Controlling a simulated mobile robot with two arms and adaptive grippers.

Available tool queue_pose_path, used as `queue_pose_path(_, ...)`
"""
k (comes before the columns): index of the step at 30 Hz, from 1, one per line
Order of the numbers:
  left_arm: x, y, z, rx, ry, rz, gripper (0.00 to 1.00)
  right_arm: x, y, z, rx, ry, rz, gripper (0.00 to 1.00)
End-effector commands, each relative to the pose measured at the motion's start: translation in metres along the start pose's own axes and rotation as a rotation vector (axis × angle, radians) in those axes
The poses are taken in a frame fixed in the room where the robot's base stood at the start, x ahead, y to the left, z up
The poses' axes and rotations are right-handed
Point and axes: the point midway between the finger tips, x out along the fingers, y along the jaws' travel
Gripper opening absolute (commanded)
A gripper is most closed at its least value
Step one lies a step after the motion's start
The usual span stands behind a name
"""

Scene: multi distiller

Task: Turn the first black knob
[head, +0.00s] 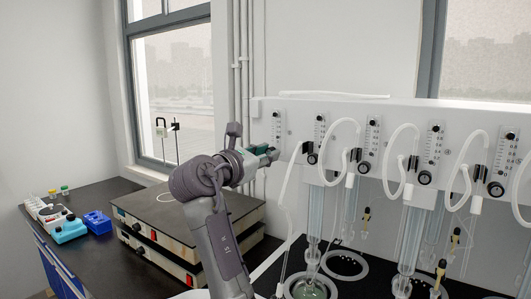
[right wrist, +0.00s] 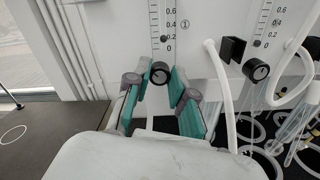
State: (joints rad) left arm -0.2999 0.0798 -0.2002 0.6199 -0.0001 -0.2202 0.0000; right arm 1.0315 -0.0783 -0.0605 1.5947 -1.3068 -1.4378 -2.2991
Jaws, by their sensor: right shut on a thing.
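The first black knob (right wrist: 160,73) sits below the leftmost flow scale, marked 1, on the white distiller panel (head: 400,115). In the right wrist view it lies between the tips of the teal finger pads. My right gripper (head: 270,152) reaches the left end of the panel and is shut on this knob; its fingers also show in the right wrist view (right wrist: 161,72). In the head view the gripper hides the first knob. The second black knob (head: 312,158) is just to the right, untouched. My left gripper is not in view.
More black knobs (head: 424,177) and looping white tubes (head: 397,160) run along the panel to the right. Glass tubes hang below it.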

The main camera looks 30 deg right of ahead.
Motion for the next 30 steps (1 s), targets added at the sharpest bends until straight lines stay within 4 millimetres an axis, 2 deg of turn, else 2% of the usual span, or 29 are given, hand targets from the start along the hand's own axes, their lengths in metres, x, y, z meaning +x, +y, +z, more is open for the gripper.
queue_pose_path(18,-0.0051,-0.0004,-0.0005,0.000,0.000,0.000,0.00,-0.0001,-0.0010,0.0000,0.544,0.000,0.001,0.00)
queue_pose_path(30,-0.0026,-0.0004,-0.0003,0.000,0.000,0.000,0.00,0.0000,-0.0016,-0.0003,0.752,-0.001,0.000,0.00)
